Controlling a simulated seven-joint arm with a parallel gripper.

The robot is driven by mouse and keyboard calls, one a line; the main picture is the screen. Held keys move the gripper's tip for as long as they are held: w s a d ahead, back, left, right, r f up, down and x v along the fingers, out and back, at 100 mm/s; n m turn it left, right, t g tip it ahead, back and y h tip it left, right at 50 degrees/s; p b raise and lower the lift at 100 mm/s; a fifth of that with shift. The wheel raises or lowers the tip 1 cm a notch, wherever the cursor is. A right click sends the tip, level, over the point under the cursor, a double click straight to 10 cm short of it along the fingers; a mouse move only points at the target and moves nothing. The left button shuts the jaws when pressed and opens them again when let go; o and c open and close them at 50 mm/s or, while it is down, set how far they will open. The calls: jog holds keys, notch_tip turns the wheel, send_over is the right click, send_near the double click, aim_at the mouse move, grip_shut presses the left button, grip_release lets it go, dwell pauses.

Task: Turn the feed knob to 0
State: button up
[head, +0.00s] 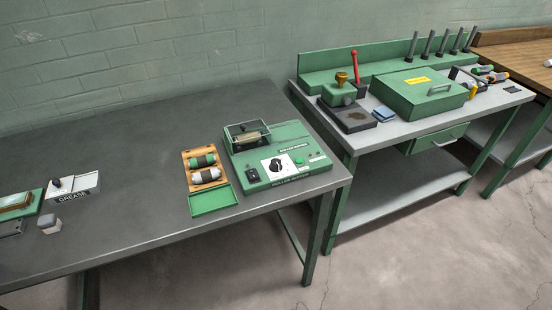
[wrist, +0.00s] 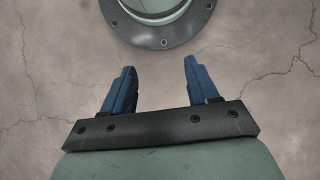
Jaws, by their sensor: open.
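In the head view, a green machine (head: 302,158) stands on the dark table, near its right end. A black knob (head: 276,165) on a white round dial sits on its front panel. The dial's marks are too small to read, so I cannot tell the knob's setting. A green round button (head: 299,160) and a black switch (head: 251,175) flank the dial. My gripper (wrist: 155,82) shows only in the wrist view. Its two blue fingers are apart with nothing between them, over bare concrete floor. The knob is not in the wrist view.
A wooden tray (head: 186,165) with rollers and a green tray (head: 230,197) lie left of the machine. A grease box (head: 87,187) is at far left. The table (head: 130,150) between is clear. A second bench (head: 345,142) with a green box (head: 424,105) stands right, across a gap.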

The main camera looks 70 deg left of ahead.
jog(key=w+a+r+t, duration=0.25)
jog(key=w+r, duration=0.55)
jog(key=w, duration=0.4)
jog(key=w+a+r+t, duration=0.2)
jog(key=w+a+r, duration=0.2)
jog(key=w+r, duration=0.6)
jog(key=w+a+r+n, duration=0.1)
jog(key=w+a+r, duration=0.2)
jog(key=a, duration=0.4)
jog(key=w+a+r+t, duration=0.1)
jog(key=w+a+r, duration=0.25)
jog(key=a, duration=0.35)
jog(key=w+a+r+n, duration=0.1)
jog(key=w+a+r, duration=0.1)
jog(key=a+r, duration=0.35)
jog(key=s+a+r, duration=0.2)
jog(key=a+r, duration=0.1)
jog(key=a, duration=0.6)
jog(key=s+a+r, duration=0.2)
jog(key=a+r, duration=0.1)
jog(key=a, duration=0.6)
jog(key=n, duration=0.3)
send_near(276, 162)
notch_tip(276, 162, down, 9)
jog(key=shift+r, duration=0.15)
